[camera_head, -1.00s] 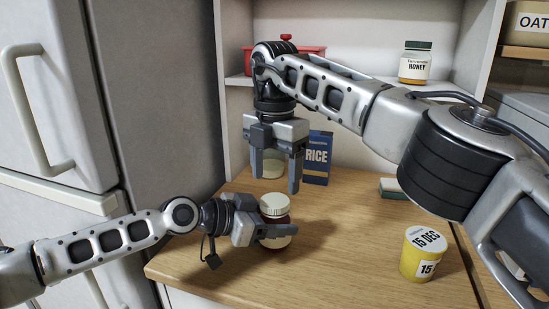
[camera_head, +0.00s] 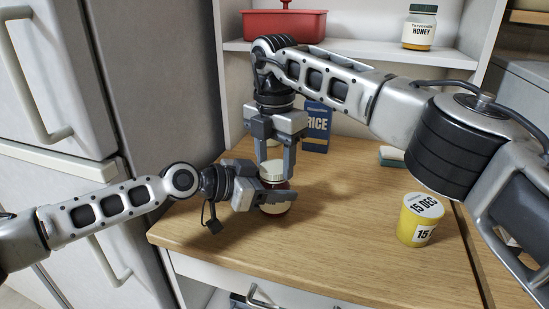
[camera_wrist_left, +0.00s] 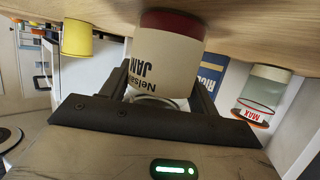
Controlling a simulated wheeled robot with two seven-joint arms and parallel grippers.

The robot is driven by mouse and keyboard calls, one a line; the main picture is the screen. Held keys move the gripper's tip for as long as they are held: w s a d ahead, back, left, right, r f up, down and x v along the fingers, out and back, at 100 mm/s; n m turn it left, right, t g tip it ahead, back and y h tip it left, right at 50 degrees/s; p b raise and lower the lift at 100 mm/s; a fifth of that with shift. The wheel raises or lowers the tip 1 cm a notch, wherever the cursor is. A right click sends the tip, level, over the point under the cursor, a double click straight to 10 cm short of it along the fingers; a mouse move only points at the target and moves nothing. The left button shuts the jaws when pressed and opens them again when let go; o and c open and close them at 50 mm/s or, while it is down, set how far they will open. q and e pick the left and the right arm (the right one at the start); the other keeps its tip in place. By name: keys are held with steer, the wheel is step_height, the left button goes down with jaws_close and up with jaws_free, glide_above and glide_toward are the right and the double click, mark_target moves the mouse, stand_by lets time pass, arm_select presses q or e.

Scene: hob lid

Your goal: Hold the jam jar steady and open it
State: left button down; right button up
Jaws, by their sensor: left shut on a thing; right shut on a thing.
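The jam jar (camera_head: 275,207) stands upright on the wooden counter, with a cream lid (camera_head: 272,173), a dark red band and a pale label. My left gripper (camera_head: 268,199) is shut on the jar's body from the left. My right gripper (camera_head: 275,168) points down from above and is shut on the lid, one finger on each side. In the left wrist view, which is upside down, the jar (camera_wrist_left: 166,52) sits between the left gripper's fingers (camera_wrist_left: 160,90), and its label reads JAM. The lid is mostly hidden there.
A rice box (camera_head: 317,128) is at the back. A glass jar marked MAX (camera_wrist_left: 263,92) stands nearby. Honey (camera_head: 420,28) and a red container (camera_head: 285,26) are on the shelf. The front counter is clear.

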steer(key=n, duration=0.3)
steer(key=shift+n, duration=0.3)
steer(key=o, duration=1.1)
steer(key=shift+r, duration=2.4)
steer(key=shift+c, duration=0.4)
step_height(320, 180, up, 3)
steer(key=m, duration=0.3)
steer(key=shift+m, duration=0.3)
step_height(320, 180, down, 8)
steer(key=shift+r, duration=0.1)
